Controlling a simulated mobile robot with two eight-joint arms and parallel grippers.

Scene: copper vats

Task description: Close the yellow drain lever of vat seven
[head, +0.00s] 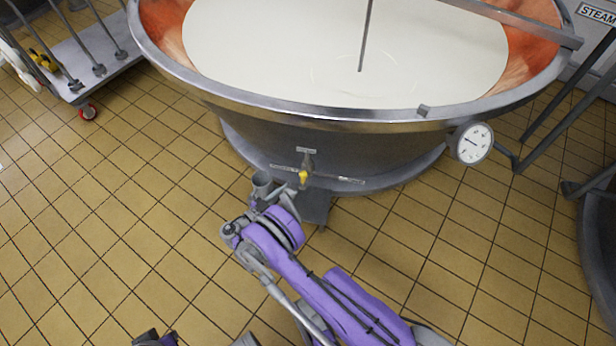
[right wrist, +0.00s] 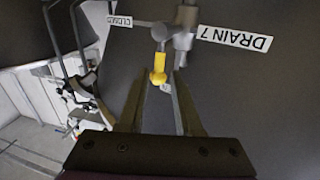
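The yellow drain lever (head: 303,176) sits on the valve low on the front of the copper vat (head: 330,117). In the right wrist view the lever (right wrist: 158,68) hangs from a grey valve body (right wrist: 184,38), beside a "DRAIN 7" label (right wrist: 234,39). A "CLOSED" label (right wrist: 119,21) is at the left of the valve. My right gripper (head: 287,186) is just in front of the valve. In the wrist view its fingers (right wrist: 159,82) are apart and empty, with the lever's yellow end showing between their tips. I cannot tell whether they touch it.
The vat is filled with white liquid (head: 330,45). A round dial gauge (head: 473,143) is on its right side. A wheeled grey cart (head: 85,62) stands at the upper left. Grey pipes and another vessel (head: 598,250) are at the right. The tiled floor (head: 110,230) at the left is clear.

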